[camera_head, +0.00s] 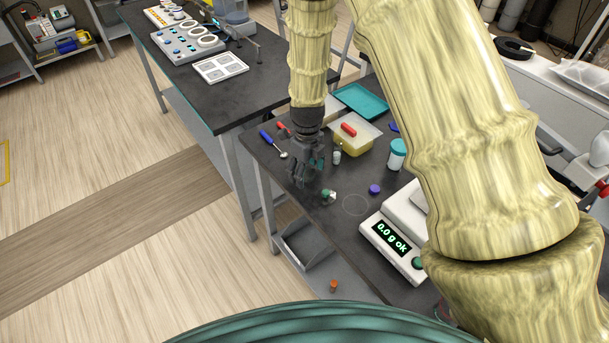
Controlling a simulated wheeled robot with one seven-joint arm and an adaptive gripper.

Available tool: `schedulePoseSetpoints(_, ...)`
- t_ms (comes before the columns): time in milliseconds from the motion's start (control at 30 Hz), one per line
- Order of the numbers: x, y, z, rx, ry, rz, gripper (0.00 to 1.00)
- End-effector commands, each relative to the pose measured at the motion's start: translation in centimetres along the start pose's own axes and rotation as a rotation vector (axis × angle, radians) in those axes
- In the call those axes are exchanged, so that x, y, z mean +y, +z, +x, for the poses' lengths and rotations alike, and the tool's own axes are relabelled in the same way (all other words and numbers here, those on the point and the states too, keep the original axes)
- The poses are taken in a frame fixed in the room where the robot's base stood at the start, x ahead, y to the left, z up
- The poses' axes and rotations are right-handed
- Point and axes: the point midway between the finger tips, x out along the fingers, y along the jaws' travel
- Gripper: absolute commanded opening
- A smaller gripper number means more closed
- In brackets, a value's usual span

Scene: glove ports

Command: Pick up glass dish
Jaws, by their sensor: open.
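The glass dish (355,205) looks like a faint, clear round outline lying flat on the dark bench, left of the scale. My gripper (304,182) points down over the bench, to the left of the dish and apart from it. Its fingers are dark and spread, with nothing seen between them. The exact height of the fingertips above the bench is hard to tell.
Near the gripper are a small green-and-white item (329,196), a blue-handled spoon (268,140) and a small vial (337,157). A purple cap (374,189), a teal-lidded jar (397,154), a yellow box (353,145) and the scale (393,236) surround the dish.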

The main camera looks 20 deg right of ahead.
Motion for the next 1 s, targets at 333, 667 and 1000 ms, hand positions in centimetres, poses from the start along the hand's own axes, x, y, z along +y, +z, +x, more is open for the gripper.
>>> schedulePoseSetpoints(333,0.0,0.0,0.0,0.0,0.0,0.0,0.3)
schedulePoseSetpoints(667,0.0,-0.1,-0.1,0.0,0.0,0.001,0.29)
schedulePoseSetpoints(1000,-0.1,0.0,-2.0,-0.001,-0.002,0.001,0.29)
